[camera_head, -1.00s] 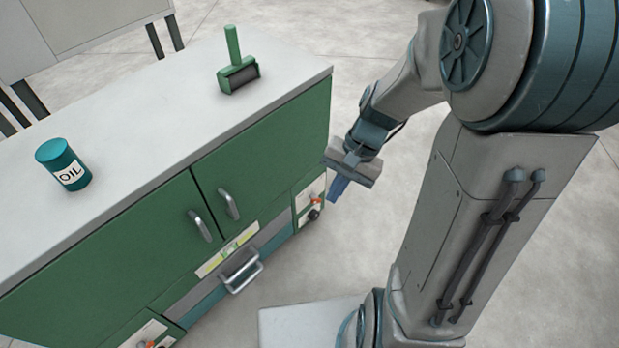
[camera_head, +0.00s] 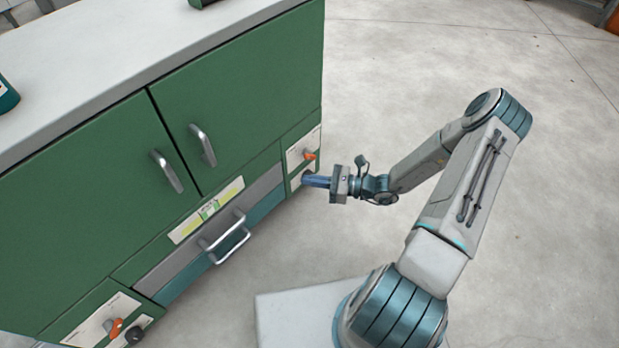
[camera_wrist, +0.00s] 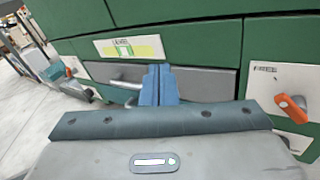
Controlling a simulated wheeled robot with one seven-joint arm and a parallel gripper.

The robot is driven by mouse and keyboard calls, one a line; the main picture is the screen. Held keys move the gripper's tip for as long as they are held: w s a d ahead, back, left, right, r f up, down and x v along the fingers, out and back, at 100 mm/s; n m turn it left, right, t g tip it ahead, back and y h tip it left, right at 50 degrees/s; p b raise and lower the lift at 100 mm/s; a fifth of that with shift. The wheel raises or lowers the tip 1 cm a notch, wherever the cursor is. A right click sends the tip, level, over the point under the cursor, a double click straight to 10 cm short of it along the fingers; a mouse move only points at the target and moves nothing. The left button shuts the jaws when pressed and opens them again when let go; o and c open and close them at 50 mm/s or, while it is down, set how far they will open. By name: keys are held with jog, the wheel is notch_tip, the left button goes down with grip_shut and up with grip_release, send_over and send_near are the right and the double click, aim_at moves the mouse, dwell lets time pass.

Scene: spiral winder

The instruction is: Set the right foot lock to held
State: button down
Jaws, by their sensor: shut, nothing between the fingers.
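The right foot lock is an orange lever (camera_head: 309,156) on a white plate at the lower right end of the green cabinet. In the wrist view the orange lever (camera_wrist: 293,108) lies at the right edge, with small print on its plate too small to read. My gripper (camera_head: 306,180) is shut and empty, its blue fingers pointing at the cabinet just below the lever in the head view. I cannot tell whether they touch the cabinet. In the wrist view the fingertips (camera_wrist: 158,72) lie left of the lever, in front of the grey drawer. The lower part of the plate is hidden behind the fingers.
The green cabinet (camera_head: 235,115) has two doors with metal handles. A drawer handle (camera_head: 229,240) sticks out below a yellow-green label (camera_head: 207,210). A left orange lever (camera_head: 115,327) and a dark knob (camera_head: 134,335) sit at the lower left. Open floor lies right of the cabinet.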

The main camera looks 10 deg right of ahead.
jog(key=w+d+f+m+t+h+b, duration=0.2)
jog(key=f+m+t+h+b, duration=0.1)
jog(key=f+m+t, duration=0.2)
jog(key=w+d+f+m+t+h+b, duration=0.2)
jog(key=f+m+t+h+b, duration=0.2)
jog(key=f+m, duration=0.6)
notch_tip(320, 180, down, 4)
jog(key=t, duration=0.2)
jog(key=shift+w+d+m+t, duration=0.25)
jog(key=shift+w+m+t, duration=0.05)
jog(key=shift+w, duration=0.05)
jog(key=shift+a+b, duration=0.1)
jog(key=shift+b, duration=0.2)
